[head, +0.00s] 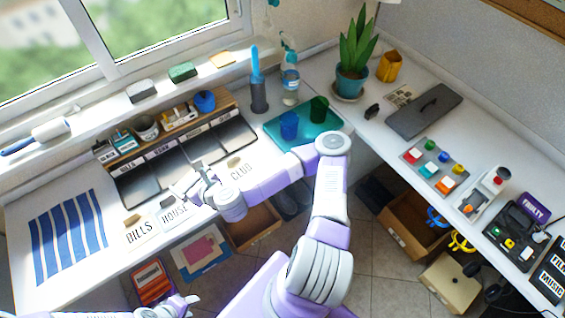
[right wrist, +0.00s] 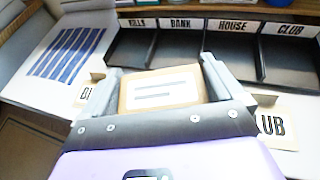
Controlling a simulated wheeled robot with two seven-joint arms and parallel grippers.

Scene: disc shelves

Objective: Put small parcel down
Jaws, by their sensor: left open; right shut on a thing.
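The small parcel (right wrist: 160,88), a tan box with a white label carrying dark lines, is between the two fingers of my right gripper (right wrist: 163,82) in the right wrist view. My right gripper (head: 186,186) is shut on it, over the front of the white desk by the HOUSE card (head: 174,213). In the head view I cannot clearly make out the parcel. My left gripper (head: 183,304) is open at the bottom edge of the head view, below the desk front, and holds nothing that I can see.
Black labelled trays (head: 150,181) stand behind my right gripper. The BILLS card (head: 141,233) and CLUB card (head: 241,171) lie along the desk front. A blue-striped mat (head: 68,238) lies bare at the left. A teal tray (head: 272,127) holds cups.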

